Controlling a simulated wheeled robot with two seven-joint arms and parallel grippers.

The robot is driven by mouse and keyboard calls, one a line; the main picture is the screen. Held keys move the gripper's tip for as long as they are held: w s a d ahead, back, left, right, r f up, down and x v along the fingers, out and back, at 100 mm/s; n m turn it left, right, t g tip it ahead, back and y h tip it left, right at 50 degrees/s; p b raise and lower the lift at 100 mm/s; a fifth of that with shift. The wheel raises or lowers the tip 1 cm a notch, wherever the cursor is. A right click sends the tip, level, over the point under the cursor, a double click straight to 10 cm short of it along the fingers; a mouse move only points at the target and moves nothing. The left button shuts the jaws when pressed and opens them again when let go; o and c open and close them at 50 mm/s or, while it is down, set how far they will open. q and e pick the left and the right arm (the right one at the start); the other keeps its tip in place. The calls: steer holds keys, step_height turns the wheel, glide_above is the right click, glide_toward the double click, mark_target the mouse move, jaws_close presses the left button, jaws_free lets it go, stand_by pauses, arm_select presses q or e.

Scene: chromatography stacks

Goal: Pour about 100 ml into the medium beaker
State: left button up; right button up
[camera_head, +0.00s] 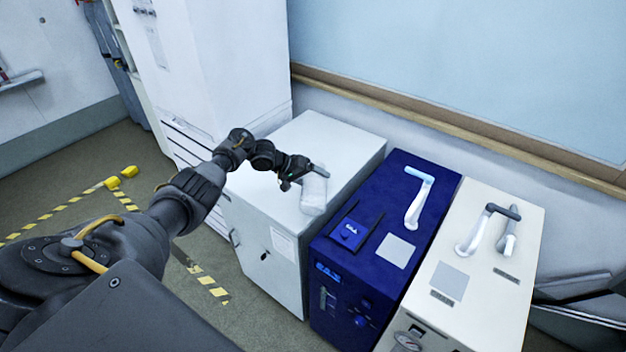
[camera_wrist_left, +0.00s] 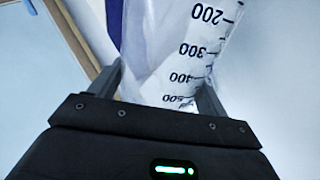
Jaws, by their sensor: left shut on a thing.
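A clear beaker (camera_head: 313,192) shows in the head view over the top of the white cabinet. I cannot tell if it touches the top. My left gripper (camera_head: 314,172) is shut on it, near its upper end in that view. In the left wrist view the beaker (camera_wrist_left: 175,50) stands between the two fingers, with black marks from 200 to 500; the 500 mark is nearest the gripper. Its contents cannot be made out. No second beaker is recognisable, so I cannot tell whether this is the medium one. My right gripper is not in view.
The white cabinet (camera_head: 258,197) has free room on top. To its right stand a dark blue unit (camera_head: 388,212) and a cream unit (camera_head: 490,255), both with white curved handle-like parts on top. A tall white cabinet (camera_head: 240,60) rises behind at the left. Yellow-striped tape marks the floor.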

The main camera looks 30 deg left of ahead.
arm_select(q)
steer(key=shift+r, duration=0.15)
steer(key=shift+w+b, duration=0.1)
steer(key=shift+b, duration=0.5)
steer(key=shift+r+g, duration=0.2)
steer(key=shift+g, duration=0.1)
steer(key=shift+r, duration=0.1)
steer(key=shift+b, duration=0.3)
